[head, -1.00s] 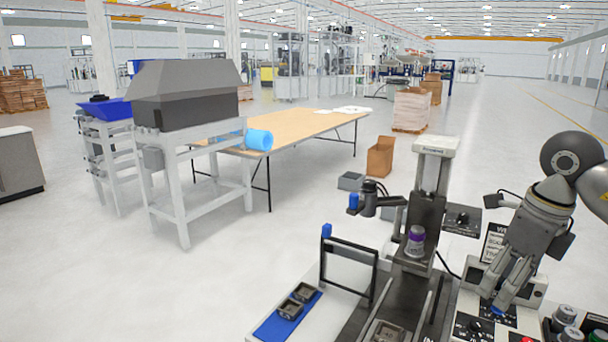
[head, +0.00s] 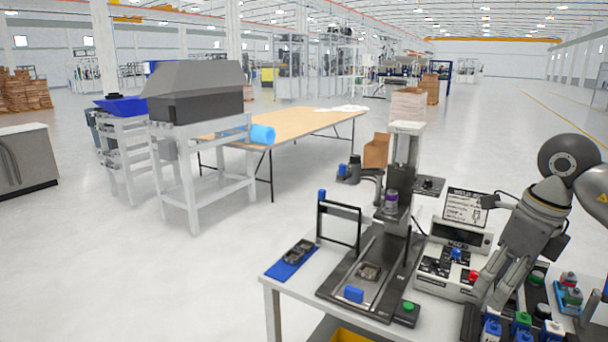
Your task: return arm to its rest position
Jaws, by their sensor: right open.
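My right gripper (head: 482,290) is at the right of the head view. It hangs fingers-down over the right part of the workbench, in front of the white control box (head: 450,257). Its fingers are spread and I see nothing between them. From this angle I cannot tell whether a fingertip touches the box or the parts beside it. My right arm comes in from the right edge. My left gripper is not in view.
The workbench (head: 283,284) holds a press-like machine (head: 398,200), a black frame (head: 339,221), a blue mat (head: 282,268) and several coloured button units (head: 521,322). A wooden table (head: 300,122) and a grey hooded machine (head: 196,92) stand behind. Open floor lies to the left.

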